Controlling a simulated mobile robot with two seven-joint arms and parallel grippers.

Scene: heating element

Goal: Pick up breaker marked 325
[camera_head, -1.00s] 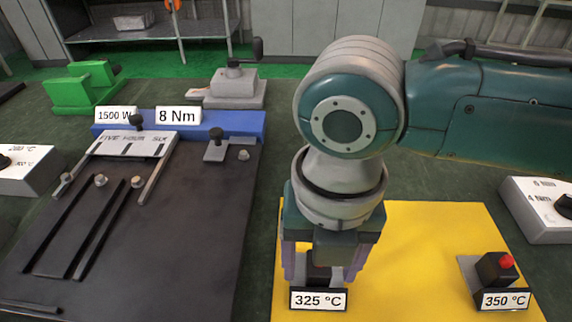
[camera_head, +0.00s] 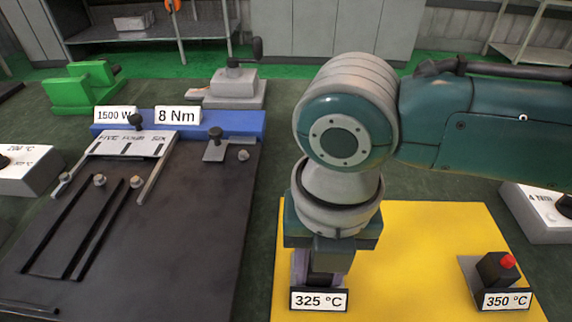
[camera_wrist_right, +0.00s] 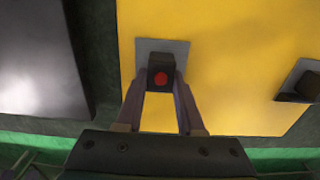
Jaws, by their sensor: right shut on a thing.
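The breaker behind the 325 °C label (camera_head: 319,299) is black with a red top, seen in the right wrist view (camera_wrist_right: 161,75). It stands on a grey plate (camera_wrist_right: 178,48) on the yellow board (camera_head: 410,230). My right gripper (camera_head: 320,275) points down over it, its fingers shut on the breaker's two sides. It also shows in the right wrist view (camera_wrist_right: 162,86). In the head view the gripper and label hide most of this breaker. I cannot see any lift off the plate. My left gripper is in neither view.
A second red-topped breaker (camera_head: 496,268) stands at the board's right, by the 350 °C label (camera_head: 507,300). A dark panel (camera_head: 190,220) with slots and bolts lies left. A white dial box (camera_head: 540,212) stands right. The board between the breakers is clear.

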